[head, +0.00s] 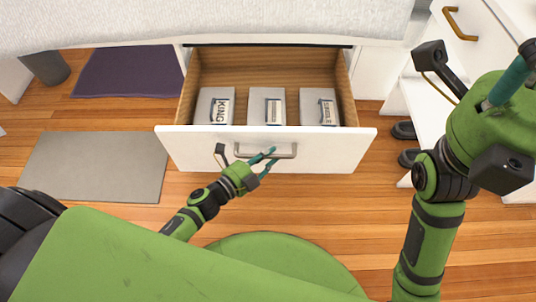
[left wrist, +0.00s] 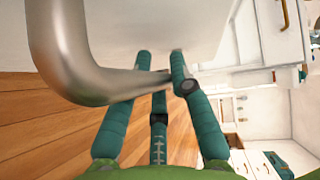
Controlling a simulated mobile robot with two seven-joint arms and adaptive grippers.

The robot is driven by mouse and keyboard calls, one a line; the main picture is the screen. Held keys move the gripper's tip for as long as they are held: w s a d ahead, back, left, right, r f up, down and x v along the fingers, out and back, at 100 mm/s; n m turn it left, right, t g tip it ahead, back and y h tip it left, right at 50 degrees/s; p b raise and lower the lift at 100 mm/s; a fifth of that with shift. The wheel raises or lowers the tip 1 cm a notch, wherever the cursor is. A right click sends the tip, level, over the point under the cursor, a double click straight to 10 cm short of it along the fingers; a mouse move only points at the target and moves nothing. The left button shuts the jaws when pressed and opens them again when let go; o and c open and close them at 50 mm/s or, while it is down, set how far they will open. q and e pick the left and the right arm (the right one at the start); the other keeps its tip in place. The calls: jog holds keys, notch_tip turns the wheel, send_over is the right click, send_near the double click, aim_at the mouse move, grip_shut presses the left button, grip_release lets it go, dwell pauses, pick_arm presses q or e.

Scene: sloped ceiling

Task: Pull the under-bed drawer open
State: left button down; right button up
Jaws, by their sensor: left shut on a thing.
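The under-bed drawer (head: 200,150) is pulled out from below the bed, with its wooden inside showing. Its white front carries a metal bar handle (head: 286,151), which also shows large in the left wrist view (left wrist: 62,55). My left gripper (head: 266,158) is at the middle of the drawer front, shut on the handle, its teal fingers around the bar in the left wrist view (left wrist: 160,78). My right gripper (head: 506,82) is raised at the right edge, away from the drawer. Its fingertips are partly hidden.
Three grey labelled packs (head: 265,106) lie in the drawer. A grey mat (head: 95,165) and a purple mat (head: 128,72) lie on the wooden floor to the left. A white cabinet (head: 490,50) and dark shoes (head: 404,130) are at the right. The white bed cover (head: 200,20) hangs above.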

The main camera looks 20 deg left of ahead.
pick_arm(q)
jog(key=c, duration=1.4)
grip_release()
jog(key=v, duration=1.2)
